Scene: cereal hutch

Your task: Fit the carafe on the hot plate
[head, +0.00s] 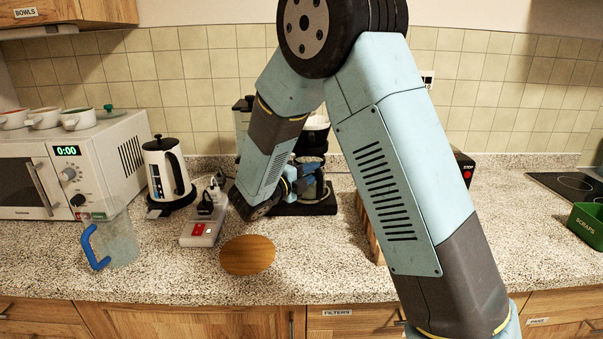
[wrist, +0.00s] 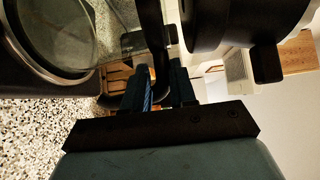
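The carafe (head: 309,186) is a glass pot with a dark handle, partly hidden behind my arm in the head view. It stands at the coffee maker, over the dark base (head: 308,209) that holds the hot plate. I cannot tell whether it rests on the plate. In the wrist view the carafe's glass (wrist: 118,22) is at upper left, and its black handle (wrist: 153,28) runs down between my fingers. My gripper (wrist: 159,82) appears shut on this handle, with little gap showing. In the head view my arm hides much of the coffee maker.
A white kettle (head: 163,168), a power strip (head: 203,224) and a wooden oval board (head: 247,255) are left of the coffee maker. A clear jug with a blue handle (head: 91,247) stands farther left. A wooden rack (head: 369,226) is close on the right, partly behind my arm.

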